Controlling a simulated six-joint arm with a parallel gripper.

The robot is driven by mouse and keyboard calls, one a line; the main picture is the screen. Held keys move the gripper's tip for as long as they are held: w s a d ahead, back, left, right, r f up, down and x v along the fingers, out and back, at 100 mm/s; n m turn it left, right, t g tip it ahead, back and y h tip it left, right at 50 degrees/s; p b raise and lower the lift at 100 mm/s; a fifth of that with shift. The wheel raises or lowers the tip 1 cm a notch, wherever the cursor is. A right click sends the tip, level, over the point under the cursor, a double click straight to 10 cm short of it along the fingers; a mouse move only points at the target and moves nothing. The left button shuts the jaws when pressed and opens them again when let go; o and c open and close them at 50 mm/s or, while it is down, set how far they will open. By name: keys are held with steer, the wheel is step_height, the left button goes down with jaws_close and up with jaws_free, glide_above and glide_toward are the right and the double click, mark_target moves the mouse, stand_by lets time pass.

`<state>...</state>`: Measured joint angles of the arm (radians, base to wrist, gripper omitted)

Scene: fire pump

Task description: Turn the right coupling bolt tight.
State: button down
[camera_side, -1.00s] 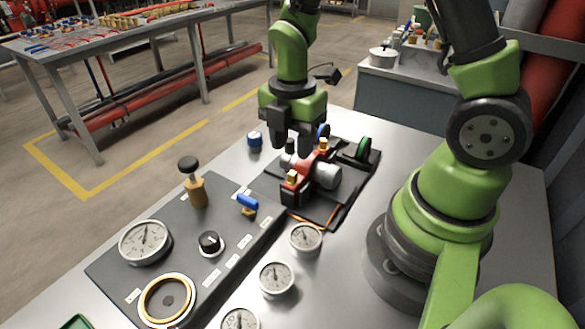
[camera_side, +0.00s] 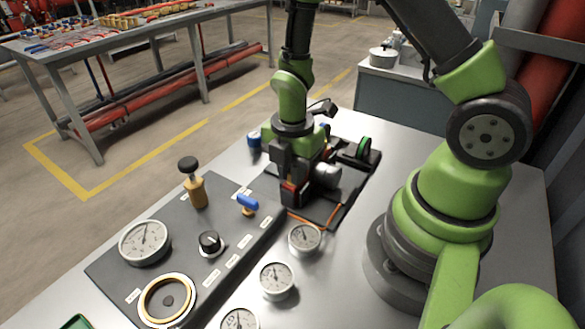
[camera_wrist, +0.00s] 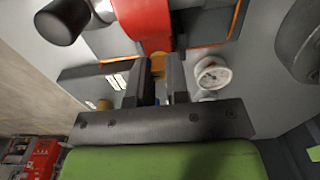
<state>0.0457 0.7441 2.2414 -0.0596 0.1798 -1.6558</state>
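The red pump (camera_side: 291,192) sits on a dark base plate near the middle of the table, with a grey cylinder (camera_side: 327,176) on its right side. My gripper (camera_side: 292,182) is down over the pump's near end, fingers pointing down. It hides the coupling bolts in the side view. In the wrist view, a brass bolt head (camera_wrist: 158,66) shows between the two dark fingertips of my gripper (camera_wrist: 160,78), beside the red pump body (camera_wrist: 146,22). The fingers are close to it on both sides; whether they press on it I cannot tell.
A dark panel with a pressure gauge (camera_side: 145,242), a brass valve (camera_side: 197,188), a blue lever (camera_side: 247,202) and a black knob (camera_side: 210,242) lies to the left. Several loose gauges (camera_side: 305,237) stand in front. A green-rimmed wheel (camera_side: 363,147) is behind right.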

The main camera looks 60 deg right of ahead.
steer(key=shift+m, duration=0.4)
steer(key=m, duration=1.4)
steer(key=shift+m, duration=0.3)
steer(key=m, duration=0.3)
steer(key=shift+m, duration=0.3)
steer(key=m, duration=0.3)
steer(key=shift+m, duration=0.4)
steer(key=m, duration=0.6)
steer(key=shift+m, duration=0.3)
